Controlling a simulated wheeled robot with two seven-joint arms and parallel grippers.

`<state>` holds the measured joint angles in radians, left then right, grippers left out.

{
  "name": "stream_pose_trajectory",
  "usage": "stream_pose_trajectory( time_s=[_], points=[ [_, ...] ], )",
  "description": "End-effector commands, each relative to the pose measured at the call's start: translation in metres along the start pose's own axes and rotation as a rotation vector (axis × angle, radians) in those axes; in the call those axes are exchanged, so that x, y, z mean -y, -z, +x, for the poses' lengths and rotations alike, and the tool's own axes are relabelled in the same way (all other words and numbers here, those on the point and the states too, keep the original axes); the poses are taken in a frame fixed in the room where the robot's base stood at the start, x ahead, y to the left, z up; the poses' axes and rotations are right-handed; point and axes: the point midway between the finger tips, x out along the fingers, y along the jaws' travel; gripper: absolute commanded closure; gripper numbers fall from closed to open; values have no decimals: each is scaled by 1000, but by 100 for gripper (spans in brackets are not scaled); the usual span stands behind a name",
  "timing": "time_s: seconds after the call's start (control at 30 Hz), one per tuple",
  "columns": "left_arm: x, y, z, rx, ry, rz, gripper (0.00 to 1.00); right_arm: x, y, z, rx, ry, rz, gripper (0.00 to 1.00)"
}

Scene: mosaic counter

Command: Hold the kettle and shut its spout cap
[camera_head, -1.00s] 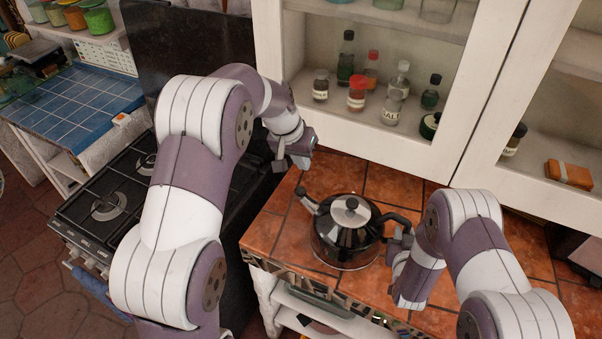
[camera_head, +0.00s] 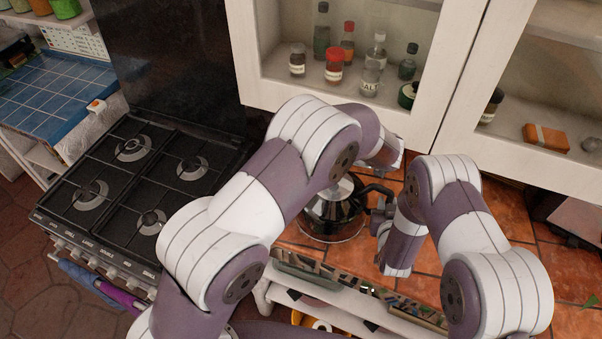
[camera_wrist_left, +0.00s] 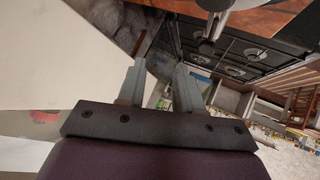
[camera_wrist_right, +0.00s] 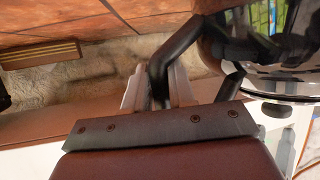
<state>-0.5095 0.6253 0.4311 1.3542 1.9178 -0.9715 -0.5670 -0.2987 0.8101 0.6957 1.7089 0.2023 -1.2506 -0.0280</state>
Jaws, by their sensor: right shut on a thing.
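The black kettle (camera_head: 333,219) stands on the orange tiled counter (camera_head: 362,256), partly covered by my left arm. Its spout is hidden behind that arm in the head view, so I cannot see how the cap stands. My right gripper (camera_head: 384,213) is at the handle on the kettle's right side. In the right wrist view the right gripper (camera_wrist_right: 158,88) is shut on the black kettle handle (camera_wrist_right: 180,42), beside the shiny kettle body (camera_wrist_right: 265,50). My left gripper (camera_wrist_left: 160,80) shows in the left wrist view with its fingers apart and nothing between them.
A white cabinet (camera_head: 445,65) with bottles and jars (camera_head: 334,68) stands close behind the kettle. A black gas stove (camera_head: 150,180) is to the left. White shelves (camera_head: 330,310) lie below the counter's front edge.

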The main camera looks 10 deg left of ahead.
Motion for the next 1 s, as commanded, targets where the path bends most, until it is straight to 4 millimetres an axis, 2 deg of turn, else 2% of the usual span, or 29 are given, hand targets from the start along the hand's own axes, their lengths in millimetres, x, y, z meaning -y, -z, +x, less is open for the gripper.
stream_pose_trajectory(
  time_s=[0.03,0.1,0.27,0.37,0.7,0.83,1.0],
  points=[
    [9,-10,-6,5,74,-37,65,-1,-6,-1,15,-1,-2,100],
    [23,-21,-16,16,171,-81,65,-1,-6,-1,15,-1,-2,100],
    [39,-35,-25,34,281,-118,65,-1,-6,-1,15,-1,-2,100],
    [46,-36,-11,34,294,-123,65,-1,-6,-1,15,-1,-2,100],
    [68,-40,66,35,291,-123,65,-1,-6,-1,15,-1,-2,100],
    [72,-41,82,35,289,-124,65,-1,-6,-1,14,-1,-2,100],
    [73,-41,87,36,286,-124,65,-1,-6,-1,14,-1,-2,100]
  ],
)
